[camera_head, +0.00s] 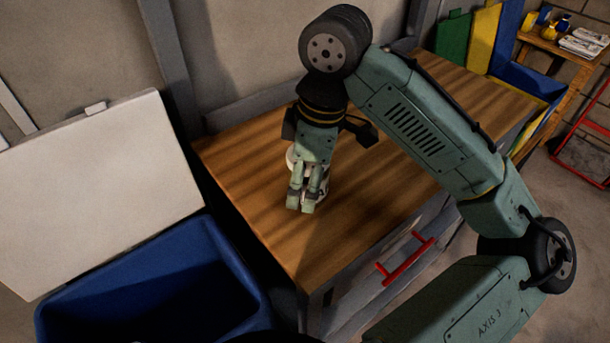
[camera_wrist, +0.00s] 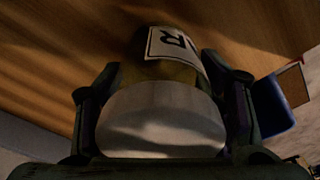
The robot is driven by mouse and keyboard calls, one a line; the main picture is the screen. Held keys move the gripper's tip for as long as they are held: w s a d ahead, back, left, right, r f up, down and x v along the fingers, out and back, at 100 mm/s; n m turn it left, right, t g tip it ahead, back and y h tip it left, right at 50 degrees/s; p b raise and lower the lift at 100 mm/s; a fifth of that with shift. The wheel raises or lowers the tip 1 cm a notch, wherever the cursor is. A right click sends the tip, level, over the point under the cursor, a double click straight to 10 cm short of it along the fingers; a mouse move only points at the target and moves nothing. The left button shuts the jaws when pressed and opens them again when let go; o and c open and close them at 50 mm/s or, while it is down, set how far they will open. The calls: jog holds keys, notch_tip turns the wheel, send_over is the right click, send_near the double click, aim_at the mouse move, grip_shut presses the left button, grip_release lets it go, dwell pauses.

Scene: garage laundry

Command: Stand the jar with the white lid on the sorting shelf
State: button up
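The jar with the white lid (camera_wrist: 160,122) is between the two fingers of my gripper (camera_wrist: 162,75) in the wrist view. Its label shows a black letter R, and its body below the lid looks brownish. The fingers are close against both sides of the jar, shut on it. In the head view my gripper (camera_head: 307,197) points down over the wooden workbench (camera_head: 250,190), and part of the white lid (camera_head: 291,157) shows behind the fingers. I cannot tell whether the jar's base touches the bench. A small wooden shelf (camera_head: 537,41) at the far right holds items; it may be the sorting shelf.
A blue bin (camera_head: 235,262) and a white panel (camera_head: 90,190) stand left of the bench. Green (camera_head: 453,36), yellow (camera_head: 483,38) and blue panels stand at the bench's far end. A red handle (camera_head: 406,262) projects from the bench front. The bench top around my gripper is clear.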

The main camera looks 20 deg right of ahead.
jog(key=o, duration=0.4)
jog(key=shift+r, duration=0.1)
jog(key=r, duration=0.4)
jog(key=d+r, duration=0.1)
jog(key=r, duration=0.7)
jog(key=shift+s+d, duration=0.3)
jog(key=shift+s, duration=0.05)
